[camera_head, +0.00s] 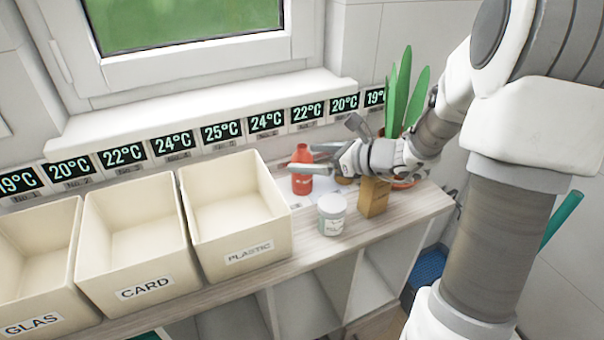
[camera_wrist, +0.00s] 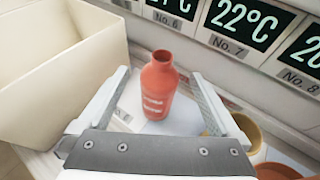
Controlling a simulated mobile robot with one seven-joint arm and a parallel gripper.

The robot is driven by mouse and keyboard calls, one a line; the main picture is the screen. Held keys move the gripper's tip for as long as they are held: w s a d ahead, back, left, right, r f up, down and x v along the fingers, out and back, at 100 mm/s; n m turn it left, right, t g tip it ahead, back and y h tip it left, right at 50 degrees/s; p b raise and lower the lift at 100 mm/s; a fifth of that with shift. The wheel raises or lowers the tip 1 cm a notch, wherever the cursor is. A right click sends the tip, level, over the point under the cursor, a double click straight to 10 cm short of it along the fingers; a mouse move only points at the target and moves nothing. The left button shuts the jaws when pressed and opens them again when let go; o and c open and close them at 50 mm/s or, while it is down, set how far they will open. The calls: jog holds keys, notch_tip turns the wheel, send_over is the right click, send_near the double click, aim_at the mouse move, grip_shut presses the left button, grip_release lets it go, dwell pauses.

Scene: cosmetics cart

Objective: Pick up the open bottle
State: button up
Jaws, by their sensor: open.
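The open bottle (camera_head: 302,184) is red-orange and stands upright on the shelf top, just right of the PLASTIC bin. In the wrist view the bottle (camera_wrist: 159,88) shows an uncapped round mouth and pale label marks. My gripper (camera_head: 312,160) is open at the bottle. In the wrist view its two fingers (camera_wrist: 164,82) reach along either side of the bottle, with gaps visible on both sides. Neither finger appears to touch it.
Bins labelled GLAS (camera_head: 32,300), CARD (camera_head: 125,270) and PLASTIC (camera_head: 240,245) stand left of the bottle. A white jar (camera_head: 331,216) and a brown box (camera_head: 373,197) stand in front and right. A green plant (camera_head: 402,95) is behind my arm.

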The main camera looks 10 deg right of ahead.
jog(key=shift+x, duration=1.05)
jog(key=c, duration=1.4)
